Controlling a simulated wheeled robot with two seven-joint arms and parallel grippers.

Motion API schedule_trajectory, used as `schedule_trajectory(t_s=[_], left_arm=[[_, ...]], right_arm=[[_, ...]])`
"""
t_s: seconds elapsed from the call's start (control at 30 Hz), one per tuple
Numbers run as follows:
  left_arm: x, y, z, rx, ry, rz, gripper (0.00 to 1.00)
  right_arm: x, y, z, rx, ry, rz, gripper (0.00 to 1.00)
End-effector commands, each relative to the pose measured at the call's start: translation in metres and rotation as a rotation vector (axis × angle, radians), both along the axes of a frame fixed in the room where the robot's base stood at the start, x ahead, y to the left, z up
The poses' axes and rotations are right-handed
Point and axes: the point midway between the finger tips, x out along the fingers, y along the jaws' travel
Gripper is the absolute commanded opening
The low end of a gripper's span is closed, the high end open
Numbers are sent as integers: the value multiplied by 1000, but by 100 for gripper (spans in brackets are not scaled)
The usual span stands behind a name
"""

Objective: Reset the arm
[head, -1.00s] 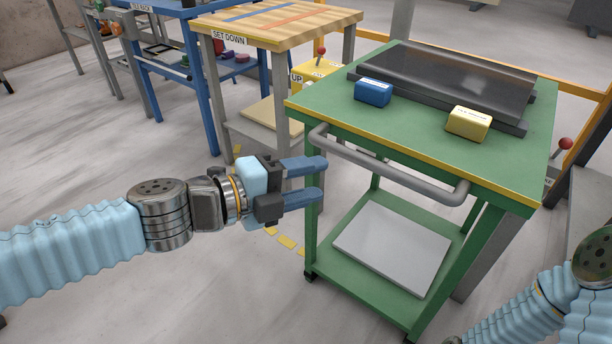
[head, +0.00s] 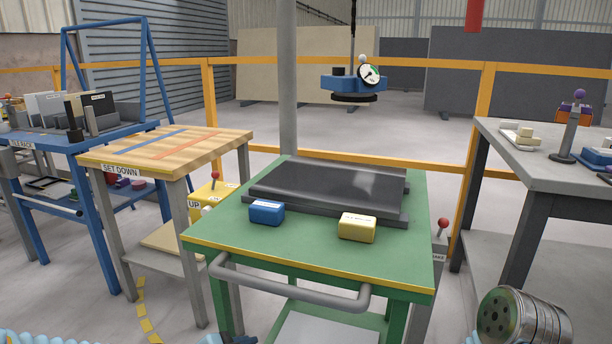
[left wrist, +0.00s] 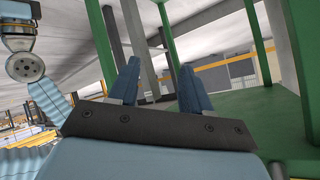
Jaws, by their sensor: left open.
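My left gripper (left wrist: 155,90) is open in the left wrist view, its two blue fingers apart with nothing between them. Green posts and a green surface, which look like the cart's, stand beyond and to the right of the fingers. In the head view only a bit of my left arm shows along the bottom left edge. A metal joint of my right arm shows at the bottom right; its gripper is out of frame.
The green cart (head: 230,230) carries a dark stone slab (head: 330,184), a blue block (head: 266,212) and a yellow block (head: 357,227). A wooden-topped table (head: 200,152) stands left, a grey bench (head: 540,175) right. A suction lifter (head: 354,84) hangs behind.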

Motion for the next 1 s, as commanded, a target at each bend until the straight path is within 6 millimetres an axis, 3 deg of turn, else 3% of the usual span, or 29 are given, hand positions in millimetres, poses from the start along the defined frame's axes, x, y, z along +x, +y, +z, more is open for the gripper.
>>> schedule_trajectory(t_s=[0.03, 0.13, 0.2, 0.3, 0.4, 0.5, 0.6, 1.0], left_arm=[[1, 0, -37, -46, 147, 85, 48], [-6, 4, -109, -143, 424, 299, 48], [-21, 6, -158, -198, 610, 460, 48], [-52, 9, -217, -251, 841, 682, 48], [-85, 9, -259, -278, 1015, 868, 48], [-110, 7, -284, -285, 1123, 992, 48], [-123, 7, -294, -287, 1173, 1055, 48], [-125, 7, -297, -287, 1181, 1067, 48]], right_arm=[[0, 1, 4, 1, 0, 1, 0], [-1, 2, 7, 3, 2, 3, 0], [-1, 3, 10, 4, 2, 4, 0], [-2, 4, 12, 5, 3, 7, 0], [-2, 5, 15, 7, 3, 8, 0], [-2, 5, 16, 8, 4, 9, 0], [-2, 5, 16, 9, 4, 9, 0], [-2, 5, 16, 8, 4, 9, 0]])
